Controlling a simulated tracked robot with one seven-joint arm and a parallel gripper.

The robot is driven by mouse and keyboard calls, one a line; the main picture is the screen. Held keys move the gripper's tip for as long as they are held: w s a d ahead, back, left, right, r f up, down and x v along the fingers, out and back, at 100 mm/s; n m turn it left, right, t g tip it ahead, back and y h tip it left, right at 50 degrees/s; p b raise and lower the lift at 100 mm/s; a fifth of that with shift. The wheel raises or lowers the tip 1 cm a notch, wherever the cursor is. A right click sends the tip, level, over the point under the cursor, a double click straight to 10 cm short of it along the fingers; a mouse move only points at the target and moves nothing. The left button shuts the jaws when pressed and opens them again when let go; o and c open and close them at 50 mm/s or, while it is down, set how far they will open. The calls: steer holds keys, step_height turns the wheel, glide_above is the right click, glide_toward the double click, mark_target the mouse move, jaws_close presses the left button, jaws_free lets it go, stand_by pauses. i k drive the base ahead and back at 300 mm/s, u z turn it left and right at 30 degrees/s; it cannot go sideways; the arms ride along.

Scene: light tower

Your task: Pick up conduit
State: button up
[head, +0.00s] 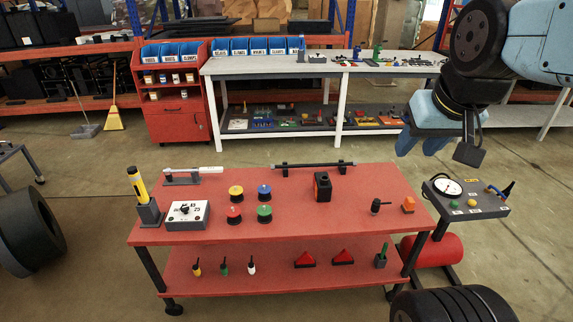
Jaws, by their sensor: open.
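A long dark rod, which looks like the conduit (318,164), lies level across two small black stands along the back edge of the red table. My gripper (420,148) hangs at the upper right, with blue fingers pointing down. It is open and appears empty, apart from the rod and to the right of it. Nothing covers the rod in this view.
The red table (345,220) also holds a white-handled tool on a stand (193,174), a yellow flashlight (138,184), a dial box (188,214), several coloured spools and a black block (322,186). A gauge panel (466,197) stands right of it.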

mark_target(353, 164)
steer(key=u, duration=0.15)
steer(key=i, duration=1)
steer(key=z, duration=0.1)
